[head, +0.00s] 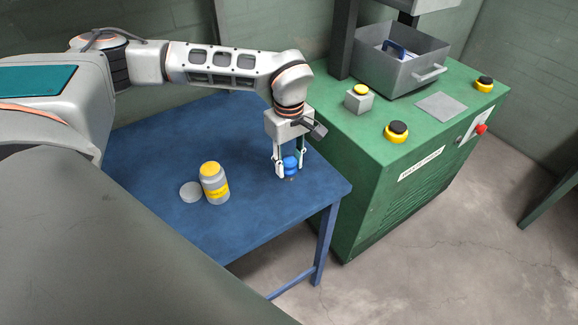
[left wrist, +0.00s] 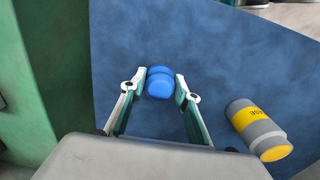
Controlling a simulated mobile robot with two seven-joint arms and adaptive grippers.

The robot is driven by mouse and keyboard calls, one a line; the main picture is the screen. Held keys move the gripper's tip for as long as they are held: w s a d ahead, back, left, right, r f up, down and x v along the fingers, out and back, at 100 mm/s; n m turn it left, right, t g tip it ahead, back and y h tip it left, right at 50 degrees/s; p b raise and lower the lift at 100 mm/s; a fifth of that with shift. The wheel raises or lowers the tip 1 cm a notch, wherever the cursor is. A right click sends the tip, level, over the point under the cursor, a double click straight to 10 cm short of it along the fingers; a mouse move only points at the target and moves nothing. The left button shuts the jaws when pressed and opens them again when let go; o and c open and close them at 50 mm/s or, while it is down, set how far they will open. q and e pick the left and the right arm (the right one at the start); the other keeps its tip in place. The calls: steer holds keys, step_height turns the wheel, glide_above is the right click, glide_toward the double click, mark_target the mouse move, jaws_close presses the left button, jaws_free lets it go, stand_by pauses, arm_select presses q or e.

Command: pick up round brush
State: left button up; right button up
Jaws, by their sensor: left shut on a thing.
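The round brush (head: 290,165) shows as a small blue rounded object near the right end of the blue table (head: 250,215). My left gripper (head: 288,172) points down at it, with a finger on each side, and is shut on it. In the left wrist view the blue brush (left wrist: 160,83) sits between the two fingertips of my left gripper (left wrist: 159,88). The lower part of the brush is hard to make out, and I cannot tell whether it touches the table. My right gripper is in neither view.
A green machine (head: 400,165) with a grey bin (head: 398,65) and several buttons stands close on the right. The table's front left is clear.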

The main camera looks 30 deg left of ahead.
mark_target(289, 159)
arm_select(q)
steer(key=shift+r, duration=0.15)
step_height(289, 159, up, 20)
steer(key=p, duration=0.1)
steer(key=shift+p, duration=0.35)
steer(key=shift+o, duration=0.6)
